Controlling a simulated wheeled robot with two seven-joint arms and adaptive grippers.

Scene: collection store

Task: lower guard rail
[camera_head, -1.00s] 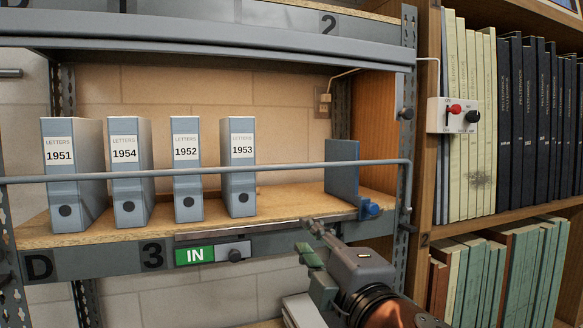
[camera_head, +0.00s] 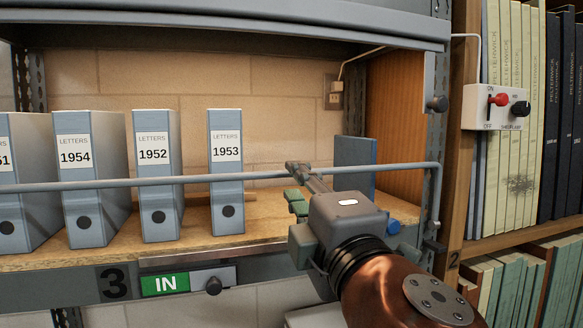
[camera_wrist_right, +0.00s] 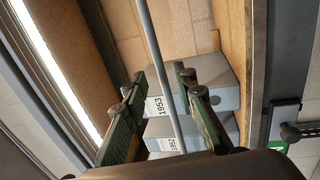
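The guard rail (camera_head: 110,184) is a thin grey bar running across the front of the shelf, in front of the letter files, at about mid-height. Its right end bends down at the upright (camera_head: 437,195). My right gripper (camera_head: 294,184) is at the rail, right of the 1953 file (camera_head: 226,200), one finger above and one near or below the bar. In the right wrist view the rail (camera_wrist_right: 160,65) passes between the two spread fingers (camera_wrist_right: 158,93); I cannot see either finger touching it. My left gripper is out of view.
Files 1952 (camera_head: 154,205) and 1954 (camera_head: 76,200) stand behind the rail, with a blue bookend (camera_head: 355,155) at right. A green IN slider (camera_head: 165,284) is on the shelf edge. A switch box (camera_head: 497,107) hangs on the right bookcase.

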